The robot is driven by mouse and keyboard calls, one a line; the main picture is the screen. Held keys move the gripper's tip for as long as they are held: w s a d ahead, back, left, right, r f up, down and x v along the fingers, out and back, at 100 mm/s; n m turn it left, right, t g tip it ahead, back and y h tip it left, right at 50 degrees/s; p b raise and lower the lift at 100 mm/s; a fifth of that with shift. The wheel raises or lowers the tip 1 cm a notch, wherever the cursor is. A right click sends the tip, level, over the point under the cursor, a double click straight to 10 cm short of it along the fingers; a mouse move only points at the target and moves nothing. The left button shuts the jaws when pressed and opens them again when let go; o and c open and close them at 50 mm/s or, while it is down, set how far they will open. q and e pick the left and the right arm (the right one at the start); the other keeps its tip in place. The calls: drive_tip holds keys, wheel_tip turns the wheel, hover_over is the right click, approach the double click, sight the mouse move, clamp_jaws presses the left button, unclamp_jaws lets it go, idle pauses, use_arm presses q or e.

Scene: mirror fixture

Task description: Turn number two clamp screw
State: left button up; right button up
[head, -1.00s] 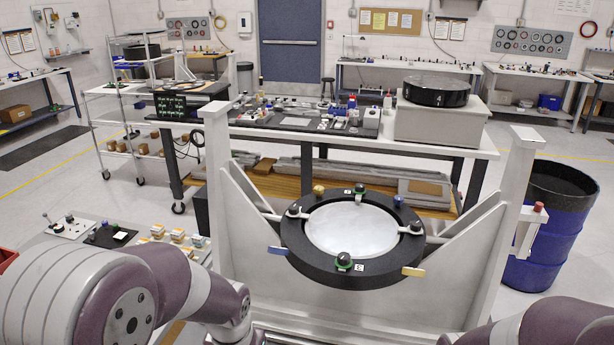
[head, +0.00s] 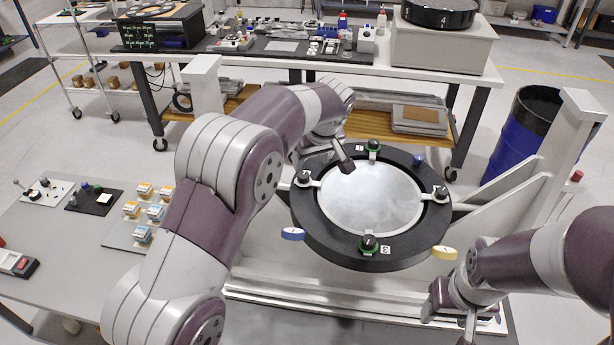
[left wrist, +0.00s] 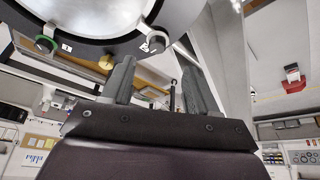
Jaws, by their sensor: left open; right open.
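The round mirror (head: 370,198) sits in a black ring (head: 305,220) with clamp screws around it. The top screw (head: 373,146) and front screw (head: 368,243) have green collars; the left screw (head: 303,178) and right screw (head: 441,193) show none. In the left wrist view a green-collared screw (left wrist: 46,42) has a tag reading 1; another screw (left wrist: 156,41) has a tag that looks like 2. My left gripper (head: 345,164) is open at the ring's far left side; its fingers show in the left wrist view (left wrist: 158,82), empty. My right gripper (head: 450,312) is open, low at front right, apart from the ring.
Blue tab (head: 292,234) and yellow tab (head: 445,253) stick out from the ring. White posts (head: 204,88) and (head: 575,125) flank it. A side table (head: 60,240) with small blocks is at left. A blue barrel (head: 520,135) stands behind right. A workbench (head: 430,78) is behind.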

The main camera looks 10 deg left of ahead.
sight(304, 175)
use_arm(q)
drive_tip(key=p+x, duration=0.1)
drive_tip(key=x, duration=0.2)
drive_tip(key=w+p+x, duration=0.1)
drive_tip(key=x, duration=0.2)
drive_tip(key=w+r+p+x, duration=0.1)
drive_tip(key=p+x, duration=0.1)
drive_tip(key=x, duration=0.1)
drive_tip(key=shift+a+f, duration=0.4)
drive_tip(key=shift+a, duration=0.05)
drive_tip(key=shift+f, duration=0.25)
drive_tip(key=shift+s+d, duration=0.15)
drive_tip(key=shift+s, duration=0.35)
drive_tip(key=shift+w+f, duration=0.2)
drive_tip(key=shift+c, duration=1.2)
drive_tip(key=shift+w+f, duration=0.1)
drive_tip(key=shift+w, duration=0.1)
drive_tip(key=c, duration=0.8)
use_arm(e)
drive_tip(key=r, duration=0.1)
drive_tip(key=w+r, duration=0.2)
drive_tip(key=shift+a+r, duration=0.15)
drive_tip(key=shift+a, duration=0.2)
